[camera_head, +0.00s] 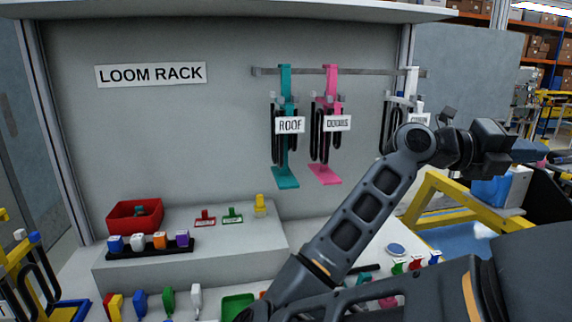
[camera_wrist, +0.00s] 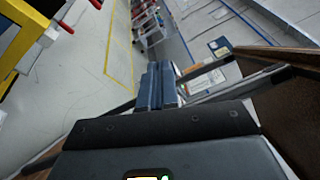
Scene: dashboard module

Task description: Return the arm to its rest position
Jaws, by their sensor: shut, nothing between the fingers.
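My dark grey arm rises from the lower middle of the head view, bends at a raised elbow in front of the rack's right end and reaches out to the right. In the wrist view my gripper (camera_wrist: 157,75) is shut, with its blue-grey fingers together and nothing between them. It points over open grey floor, away from the rack. In the head view its fingertips are hard to make out at the far right.
The loom rack (camera_head: 150,74) carries a teal holder (camera_head: 286,178), a pink holder (camera_head: 325,175) and a white one partly behind my arm. A red bin (camera_head: 134,216) and coloured connectors (camera_head: 158,241) sit on the ledge. A yellow frame (camera_head: 455,192) stands right, below my forearm.

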